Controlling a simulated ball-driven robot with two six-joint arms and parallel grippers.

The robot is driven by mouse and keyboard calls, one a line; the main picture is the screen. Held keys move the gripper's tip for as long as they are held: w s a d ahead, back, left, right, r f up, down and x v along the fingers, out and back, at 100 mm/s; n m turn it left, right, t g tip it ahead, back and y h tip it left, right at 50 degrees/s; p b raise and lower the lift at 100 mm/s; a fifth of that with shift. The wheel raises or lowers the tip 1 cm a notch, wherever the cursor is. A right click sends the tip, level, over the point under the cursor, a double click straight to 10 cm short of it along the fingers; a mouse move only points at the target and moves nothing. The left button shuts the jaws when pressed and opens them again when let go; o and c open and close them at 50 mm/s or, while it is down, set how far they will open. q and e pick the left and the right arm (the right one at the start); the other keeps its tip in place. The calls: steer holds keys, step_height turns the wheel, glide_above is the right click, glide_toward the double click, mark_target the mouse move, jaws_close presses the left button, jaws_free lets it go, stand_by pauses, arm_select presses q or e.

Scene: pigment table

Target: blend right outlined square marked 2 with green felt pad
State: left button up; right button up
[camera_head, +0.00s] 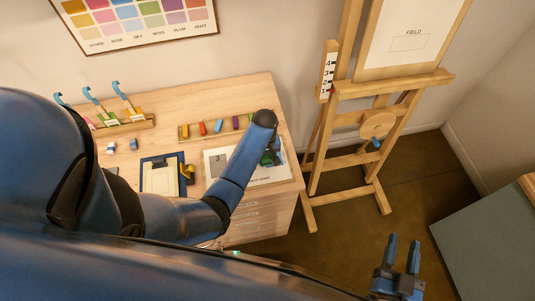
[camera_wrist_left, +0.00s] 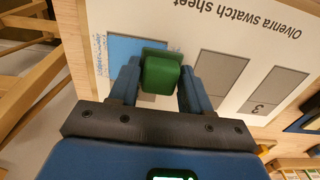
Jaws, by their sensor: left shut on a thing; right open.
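My left gripper (camera_wrist_left: 158,84) is shut on the green felt pad (camera_wrist_left: 161,72). In the left wrist view the pad is over or against a blue-filled outlined square (camera_wrist_left: 122,45) on the swatch sheet (camera_wrist_left: 205,25). I cannot tell whether it touches the paper. The blue square's number does not show. A grey square (camera_wrist_left: 220,78) lies beside it, and another grey square marked 3 (camera_wrist_left: 273,91) lies further right. In the head view my left arm covers much of the sheet (camera_head: 270,177). My right gripper (camera_head: 402,258) is open and empty, away from the table.
A holder (camera_head: 122,126) with hooked tools stands at the back left. An easel (camera_head: 345,88) stands right of the table; floor is clear before it.

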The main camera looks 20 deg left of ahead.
arm_select(q)
steer(key=shift+d+f, duration=0.1)
steer(key=shift+d, duration=0.1)
steer(key=shift+w+d+b, duration=0.4)
steer(key=shift+w+d, duration=0.45)
steer(key=shift+d, duration=0.25)
